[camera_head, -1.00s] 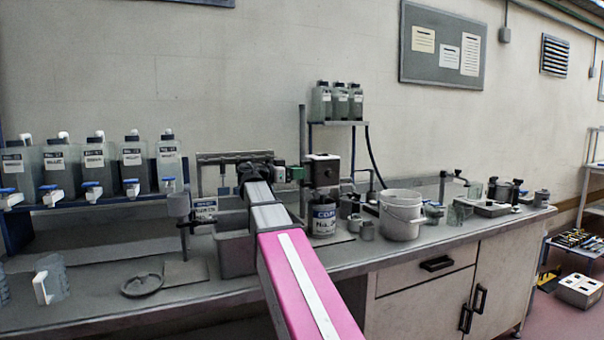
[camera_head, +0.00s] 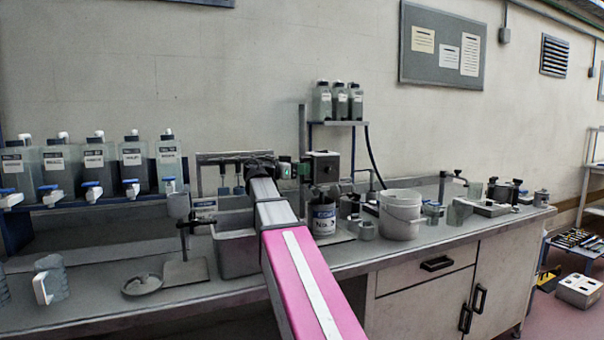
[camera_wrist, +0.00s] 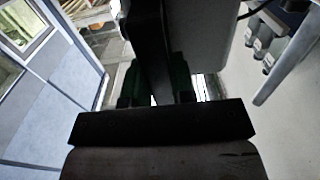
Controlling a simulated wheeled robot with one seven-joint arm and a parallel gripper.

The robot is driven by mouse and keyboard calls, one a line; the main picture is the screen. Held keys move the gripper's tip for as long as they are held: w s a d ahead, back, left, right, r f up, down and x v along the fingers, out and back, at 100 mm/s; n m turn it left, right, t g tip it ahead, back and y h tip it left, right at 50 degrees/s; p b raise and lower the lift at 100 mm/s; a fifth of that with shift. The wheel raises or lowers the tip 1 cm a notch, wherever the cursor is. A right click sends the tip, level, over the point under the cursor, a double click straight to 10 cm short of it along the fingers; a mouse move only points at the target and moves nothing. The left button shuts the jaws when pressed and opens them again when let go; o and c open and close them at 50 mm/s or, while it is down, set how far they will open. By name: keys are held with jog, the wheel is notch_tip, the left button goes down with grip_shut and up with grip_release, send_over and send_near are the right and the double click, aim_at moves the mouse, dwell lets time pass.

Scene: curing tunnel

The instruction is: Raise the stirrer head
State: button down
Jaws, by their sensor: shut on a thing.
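The stirrer head (camera_head: 322,168) is a dark box on an upright post (camera_head: 302,140) in the head view. It stands above a labelled can (camera_head: 323,217). My gripper (camera_head: 284,169) is at the left side of the head, with a small green part showing there. In the wrist view my gripper (camera_wrist: 155,95) is shut on a dark part that runs up between its fingers, apparently part of the stirrer head. The grip itself is mostly hidden by my arm in the head view, and the wrist view is dark.
A white bucket (camera_head: 401,214) stands right of the can. A grey basin (camera_head: 236,250) is left of my arm. Bottles with blue taps (camera_head: 92,170) line the left shelf. Three bottles (camera_head: 338,101) stand on a small raised shelf behind the post.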

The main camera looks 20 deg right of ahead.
notch_tip(320, 180, up, 13)
jog(key=shift+w+f, duration=0.1)
dwell(0.3)
jog(key=c, duration=1)
grip_release()
jog(key=shift+o, duration=0.2)
jog(key=a, duration=1.1)
jog(key=shift+s, duration=0.25)
